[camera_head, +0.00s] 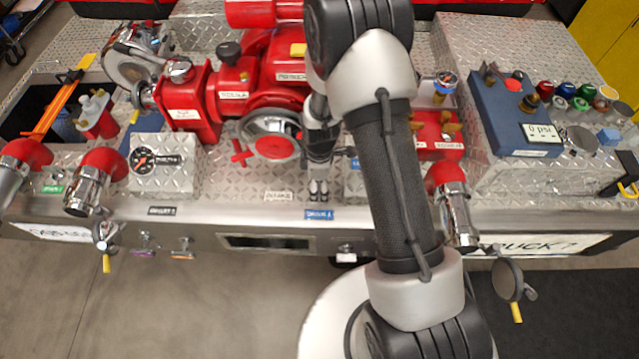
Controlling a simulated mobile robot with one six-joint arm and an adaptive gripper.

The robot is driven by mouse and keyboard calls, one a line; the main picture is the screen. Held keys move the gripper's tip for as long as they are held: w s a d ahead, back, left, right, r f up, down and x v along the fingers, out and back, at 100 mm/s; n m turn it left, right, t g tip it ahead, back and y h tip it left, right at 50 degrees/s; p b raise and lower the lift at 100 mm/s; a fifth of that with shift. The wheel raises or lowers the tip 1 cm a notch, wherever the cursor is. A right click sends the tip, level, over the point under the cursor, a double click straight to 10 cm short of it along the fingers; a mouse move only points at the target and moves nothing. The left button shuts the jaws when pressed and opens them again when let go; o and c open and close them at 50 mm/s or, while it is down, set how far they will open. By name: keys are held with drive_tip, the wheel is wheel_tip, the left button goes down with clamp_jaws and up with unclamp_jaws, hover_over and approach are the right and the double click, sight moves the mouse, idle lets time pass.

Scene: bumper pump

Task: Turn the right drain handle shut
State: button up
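My gripper (318,192) points down over the front edge of the bumper's diamond-plate deck, left of my forearm. Its two fingertips look close together with nothing between them. Larger levers with yellow tips hang at far left (107,263) and right (516,312). I cannot tell which is the right drain handle. My gripper appears apart from all of them.
A red pump (255,85) with a round cap stands behind my gripper. Chrome elbow outlets hang at left (88,185) and right (458,212). A gauge box (165,165) and blue pressure panel (515,115) stand on the deck. The floor (210,310) in front is clear.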

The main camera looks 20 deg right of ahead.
drive_tip(key=c, duration=0.6)
drive_tip(key=shift+m, duration=0.4)
drive_tip(key=m, duration=1.1)
drive_tip(key=shift+m, duration=0.4)
drive_tip(key=m, duration=0.5)
drive_tip(key=shift+m, duration=0.3)
drive_tip(key=o, duration=1)
drive_tip(key=shift+o, duration=0.2)
